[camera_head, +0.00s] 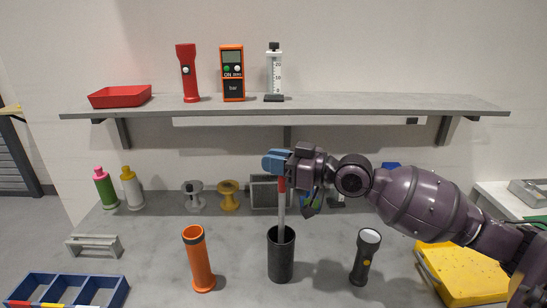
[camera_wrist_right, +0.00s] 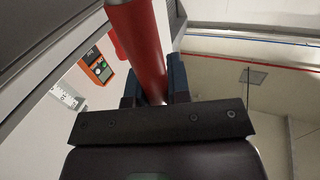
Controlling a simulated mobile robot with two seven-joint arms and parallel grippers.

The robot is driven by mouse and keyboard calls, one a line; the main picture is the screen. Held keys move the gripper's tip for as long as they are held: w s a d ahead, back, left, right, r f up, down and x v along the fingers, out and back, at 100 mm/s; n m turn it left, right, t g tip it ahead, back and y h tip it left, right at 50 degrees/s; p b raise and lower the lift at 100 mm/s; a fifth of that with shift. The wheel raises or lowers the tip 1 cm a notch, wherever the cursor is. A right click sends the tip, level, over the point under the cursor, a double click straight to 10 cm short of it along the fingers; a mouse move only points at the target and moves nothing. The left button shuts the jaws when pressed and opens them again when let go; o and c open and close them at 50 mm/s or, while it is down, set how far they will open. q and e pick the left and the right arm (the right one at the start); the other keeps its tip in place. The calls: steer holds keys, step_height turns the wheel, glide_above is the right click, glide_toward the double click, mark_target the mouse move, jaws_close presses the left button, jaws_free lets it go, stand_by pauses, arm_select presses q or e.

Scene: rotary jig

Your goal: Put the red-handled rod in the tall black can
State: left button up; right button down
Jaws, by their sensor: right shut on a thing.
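My right gripper (camera_head: 277,163), with blue fingers, is shut on the red handle (camera_head: 282,184) of the rod. The grey shaft (camera_head: 281,212) hangs upright below it. The tall black can (camera_head: 281,262) stands on the table directly under the rod. The shaft's lower end overlaps the can's mouth; I cannot tell how far inside it is. In the right wrist view, the red handle (camera_wrist_right: 139,42) stands between the fingers (camera_wrist_right: 155,88). My left gripper is not in view.
An orange cylinder (camera_head: 199,261) stands left of the can and a black flashlight (camera_head: 364,260) right of it. A blue divided tray (camera_head: 68,290) and a yellow bin (camera_head: 466,274) lie at the sides. Spools (camera_head: 228,196) stand behind; a shelf (camera_head: 350,103) runs above.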

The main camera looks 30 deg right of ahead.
steer(key=b, duration=0.3)
glide_above(282, 210)
steer(key=w, duration=0.2)
step_height(282, 210, down, 5)
arm_select(q)
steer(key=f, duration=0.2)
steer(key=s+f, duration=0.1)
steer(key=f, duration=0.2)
steer(key=shift+b, duration=0.35)
arm_select(e)
steer(key=shift+s+a+f, duration=0.1)
steer(key=shift+a+f, duration=0.35)
steer(key=shift+f, duration=0.1)
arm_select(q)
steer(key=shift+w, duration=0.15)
arm_select(e)
steer(key=c, duration=1)
jaws_free()
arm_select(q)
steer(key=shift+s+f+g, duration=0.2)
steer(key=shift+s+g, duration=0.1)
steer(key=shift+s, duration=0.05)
